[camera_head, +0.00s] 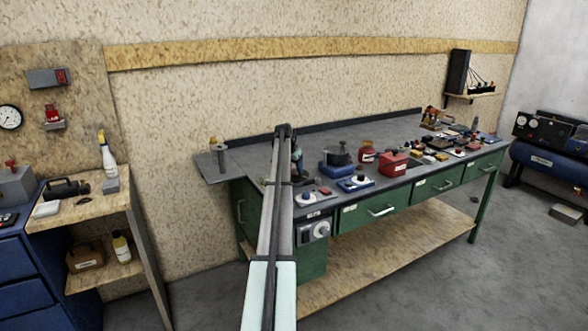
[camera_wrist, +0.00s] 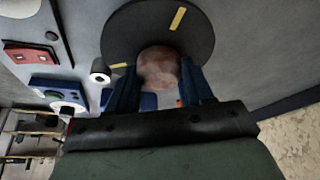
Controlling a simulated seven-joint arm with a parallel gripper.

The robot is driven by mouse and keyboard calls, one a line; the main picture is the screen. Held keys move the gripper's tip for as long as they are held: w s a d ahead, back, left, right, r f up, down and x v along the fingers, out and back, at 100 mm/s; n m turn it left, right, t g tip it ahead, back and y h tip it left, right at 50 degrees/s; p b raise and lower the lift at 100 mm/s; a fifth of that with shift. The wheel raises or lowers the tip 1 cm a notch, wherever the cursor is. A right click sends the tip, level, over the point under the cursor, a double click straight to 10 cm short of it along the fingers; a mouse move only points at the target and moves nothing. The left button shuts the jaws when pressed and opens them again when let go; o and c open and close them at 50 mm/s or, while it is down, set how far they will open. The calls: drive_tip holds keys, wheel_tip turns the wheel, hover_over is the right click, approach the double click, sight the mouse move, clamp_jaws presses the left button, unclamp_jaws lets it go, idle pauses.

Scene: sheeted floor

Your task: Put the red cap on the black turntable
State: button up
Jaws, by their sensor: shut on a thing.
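In the wrist view my gripper (camera_wrist: 160,72) has its blue fingers shut on a round, dull reddish cap (camera_wrist: 157,64). The cap shows in front of the black turntable (camera_wrist: 124,34), a dark disc with yellow marks (camera_wrist: 178,18). The cap overlaps the disc's near part in this view; I cannot tell whether it touches the disc or is held above it. In the head view my arm reaches over the bench's left part, and I cannot make out the cap or the turntable there.
The grey bench (camera_head: 258,152) has a blue box with a black knob (camera_head: 337,162), a blue device (camera_head: 355,183) and a red box (camera_head: 393,164) right of my arm. In the wrist view the blue device (camera_wrist: 58,92) and a white-rimmed cylinder (camera_wrist: 100,72) are left of the turntable.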

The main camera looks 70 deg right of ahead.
drive_tip(key=shift+f, duration=0.15)
drive_tip(key=o, duration=1.1)
drive_tip(key=shift+o, duration=0.2)
